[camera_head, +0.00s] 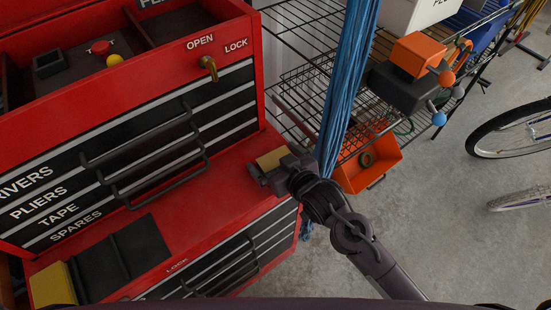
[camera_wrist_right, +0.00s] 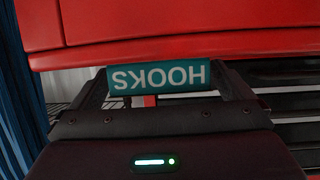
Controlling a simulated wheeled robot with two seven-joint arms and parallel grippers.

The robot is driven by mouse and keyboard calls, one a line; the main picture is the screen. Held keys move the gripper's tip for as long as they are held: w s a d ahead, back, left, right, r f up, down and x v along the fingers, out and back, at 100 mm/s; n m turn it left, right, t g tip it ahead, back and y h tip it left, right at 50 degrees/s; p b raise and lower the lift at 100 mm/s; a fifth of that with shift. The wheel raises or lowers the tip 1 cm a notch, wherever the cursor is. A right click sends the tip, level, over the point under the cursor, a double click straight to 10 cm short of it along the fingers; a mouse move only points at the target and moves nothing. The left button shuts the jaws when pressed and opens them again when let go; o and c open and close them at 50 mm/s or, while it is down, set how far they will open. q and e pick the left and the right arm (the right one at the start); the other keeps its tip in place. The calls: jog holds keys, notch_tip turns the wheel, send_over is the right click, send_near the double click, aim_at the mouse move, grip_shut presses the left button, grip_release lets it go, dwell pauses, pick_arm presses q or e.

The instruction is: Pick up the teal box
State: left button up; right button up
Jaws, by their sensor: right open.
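The teal box (camera_wrist_right: 158,78) carries the word HOOKS, upside down in the right wrist view. It lies between the two fingertips of my right gripper, close to the red chest. My right gripper (camera_wrist_right: 160,90) is open, with a finger on either side of the box; I cannot tell whether either touches it. In the head view, the right gripper (camera_head: 268,174) is at the right end of the red chest's ledge, beside a small yellow-topped block (camera_head: 272,159). No teal face shows there, so I cannot tell if this block is the same box. My left gripper is not in view.
The red tool chest (camera_head: 235,185) has drawers above and below its ledge. A dark tray (camera_head: 125,255) and a yellow block (camera_head: 53,286) lie at the ledge's left. Blue strands (camera_head: 348,85) hang near my right arm. An orange bin (camera_head: 375,168) stands behind it.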

jog(key=shift+c, duration=0.3)
jog(key=c, duration=1)
jog(key=shift+o, duration=0.2)
